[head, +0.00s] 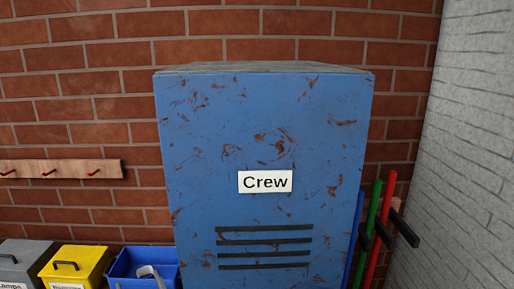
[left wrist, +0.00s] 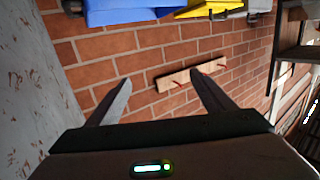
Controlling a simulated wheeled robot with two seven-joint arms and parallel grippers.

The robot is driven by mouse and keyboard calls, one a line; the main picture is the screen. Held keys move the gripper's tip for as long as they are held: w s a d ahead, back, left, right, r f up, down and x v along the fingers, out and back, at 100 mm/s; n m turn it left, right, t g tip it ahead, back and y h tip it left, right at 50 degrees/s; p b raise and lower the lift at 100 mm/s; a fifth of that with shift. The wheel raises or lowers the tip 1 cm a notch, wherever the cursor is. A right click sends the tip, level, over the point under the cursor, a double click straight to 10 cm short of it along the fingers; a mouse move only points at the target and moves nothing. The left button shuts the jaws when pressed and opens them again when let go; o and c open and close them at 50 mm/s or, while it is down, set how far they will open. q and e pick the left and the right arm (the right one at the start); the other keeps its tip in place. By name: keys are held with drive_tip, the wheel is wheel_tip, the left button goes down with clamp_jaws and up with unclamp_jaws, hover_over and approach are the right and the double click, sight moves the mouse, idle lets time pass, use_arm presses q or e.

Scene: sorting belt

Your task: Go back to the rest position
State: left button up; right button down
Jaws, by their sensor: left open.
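My left gripper (left wrist: 160,94) shows in the left wrist view with its two dark fingers spread apart. Nothing is between them; behind the gap are the brick wall and a wooden peg rail (left wrist: 188,78). In the head view, a small grey shape (head: 148,272) shows at the blue bin near the bottom edge; I cannot tell whether it is part of my left gripper. My right gripper is in neither view.
A scratched blue locker (head: 215,130) labelled "Crew" fills the middle of the head view. Grey (head: 25,256), yellow (head: 88,262) and blue (head: 122,267) bins stand at lower left. Coloured poles (head: 381,225) lean at right, beside a pale wall (head: 470,150).

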use_arm(q)
drive_tip(key=s+d+f+m+g+h, duration=0.1)
drive_tip(key=s+f+g+h, duration=0.15)
drive_tip(key=s+f, duration=0.6)
drive_tip(key=s+d+f+m+g+h, duration=0.1)
drive_tip(key=s+d+f+m+g, duration=0.3)
drive_tip(key=s, duration=0.7)
drive_tip(key=s+d+f+m+g+h, duration=0.2)
drive_tip(key=s+d+h, duration=0.1)
drive_tip(key=s, duration=0.8)
drive_tip(key=s+d+f+m+g+h, duration=0.1)
drive_tip(key=s+d+g+h, duration=0.2)
drive_tip(key=s, duration=0.8)
drive_tip(key=s+f+b+x, duration=0.1)
drive_tip(key=s+b+x, duration=0.25)
drive_tip(key=x, duration=1.25)
drive_tip(key=s+a+f+b+x, duration=0.15)
drive_tip(key=s+x, duration=0.25)
drive_tip(key=x, duration=1.1)
drive_tip(key=s+a+f+g+b, duration=0.1)
drive_tip(key=s+f+b, duration=0.4)
drive_tip(key=s+f, duration=1.3)
wheel_tip(320, 180, down, 5)
drive_tip(key=shift+s+a+r+m+g, duration=0.1)
drive_tip(key=shift+s+a+m+g, duration=0.25)
drive_tip(key=shift+a+m, duration=0.1)
